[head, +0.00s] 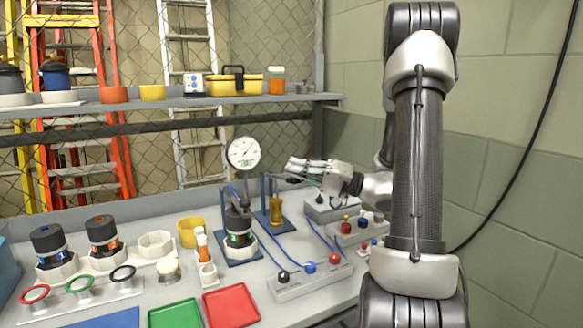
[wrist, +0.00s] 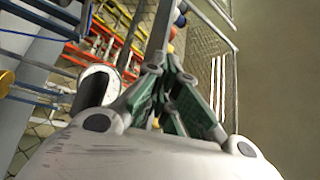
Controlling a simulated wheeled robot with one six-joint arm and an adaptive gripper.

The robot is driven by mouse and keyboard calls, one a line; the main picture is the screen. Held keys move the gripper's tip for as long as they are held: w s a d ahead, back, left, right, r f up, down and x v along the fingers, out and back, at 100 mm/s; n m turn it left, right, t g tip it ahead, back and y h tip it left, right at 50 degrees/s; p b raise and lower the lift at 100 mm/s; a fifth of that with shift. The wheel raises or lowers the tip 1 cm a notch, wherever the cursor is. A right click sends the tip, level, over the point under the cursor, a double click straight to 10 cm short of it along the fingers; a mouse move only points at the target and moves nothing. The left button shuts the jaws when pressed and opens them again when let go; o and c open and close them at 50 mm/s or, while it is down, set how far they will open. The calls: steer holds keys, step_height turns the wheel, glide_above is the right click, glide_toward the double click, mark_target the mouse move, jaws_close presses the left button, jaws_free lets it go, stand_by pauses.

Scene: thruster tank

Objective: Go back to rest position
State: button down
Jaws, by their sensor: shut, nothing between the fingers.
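My gripper (head: 290,170) is at the end of my bent arm in the head view, above the back right part of the bench. It points left, toward the round white dial gauge (head: 243,153), and its tip is apart from it. In the wrist view my gripper's green-padded fingers (wrist: 167,70) are closed together with nothing seen between them. The brass cylinder on a blue stand (head: 276,208) is below and left of the gripper.
The bench holds a dark thruster unit (head: 238,222), a terminal strip with coloured knobs (head: 310,277), a red tray (head: 231,306) and a green tray (head: 175,314). A shelf (head: 180,105) with containers runs behind. A wall (head: 520,180) stands at the right.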

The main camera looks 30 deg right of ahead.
stand_by(0.3)
steer(key=s+a+f+n+g+h, duration=0.35)
steer(key=s+a+g, duration=0.75)
steer(key=s, duration=0.4)
steer(key=s+d+f+g+h, duration=0.1)
steer(key=s+d+f+h, duration=0.1)
steer(key=s+d+h, duration=0.45)
steer(key=d+r+t+h, duration=0.4)
steer(key=d+h, duration=0.2)
